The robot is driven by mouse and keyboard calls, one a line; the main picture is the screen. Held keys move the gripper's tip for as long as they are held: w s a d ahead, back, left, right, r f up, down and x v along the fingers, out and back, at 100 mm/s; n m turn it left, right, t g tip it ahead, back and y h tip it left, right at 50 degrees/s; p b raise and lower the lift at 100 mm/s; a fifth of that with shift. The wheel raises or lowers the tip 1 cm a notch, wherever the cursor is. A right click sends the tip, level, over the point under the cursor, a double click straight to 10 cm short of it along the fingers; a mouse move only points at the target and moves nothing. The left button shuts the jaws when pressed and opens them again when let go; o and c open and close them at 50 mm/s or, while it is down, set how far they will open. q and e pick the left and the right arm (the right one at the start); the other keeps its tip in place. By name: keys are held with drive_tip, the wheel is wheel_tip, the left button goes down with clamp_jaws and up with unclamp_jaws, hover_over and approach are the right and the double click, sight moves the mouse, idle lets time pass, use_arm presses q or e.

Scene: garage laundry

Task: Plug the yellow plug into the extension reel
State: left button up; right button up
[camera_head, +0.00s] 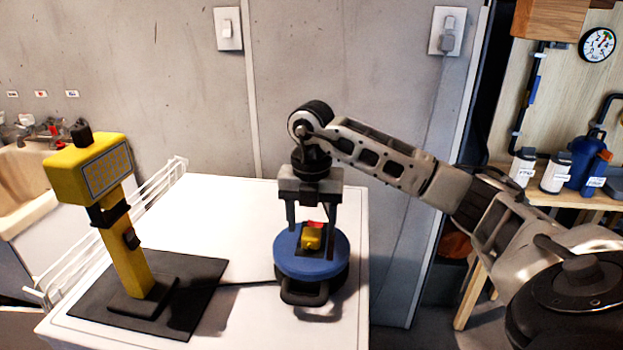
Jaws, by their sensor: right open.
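The yellow plug (311,240) shows as a small yellow block with a bit of red behind it, at the middle of the extension reel's top. The extension reel (290,262) is a blue disc on a black base, on the white tabletop. My right gripper (312,226) points down over the reel, open, with one finger on each side of the plug. I cannot tell whether the fingers touch the plug or how far it sits in the reel. My left gripper is not in view.
A yellow work lamp (127,240) stands on a black mat (203,284) left of the reel. A dark cord (248,284) runs between mat and reel. A white rack (107,232) lines the left edge of the white surface (237,214). Bottles (553,172) stand on a shelf at right.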

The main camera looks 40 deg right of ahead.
use_arm(q)
drive_tip(key=p, duration=0.1)
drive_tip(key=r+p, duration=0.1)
drive_tip(key=p, duration=0.1)
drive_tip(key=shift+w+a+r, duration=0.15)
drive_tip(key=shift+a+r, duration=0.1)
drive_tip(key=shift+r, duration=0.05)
use_arm(e)
wheel_tip(320, 180, up, 13)
drive_tip(key=shift+r, duration=0.15)
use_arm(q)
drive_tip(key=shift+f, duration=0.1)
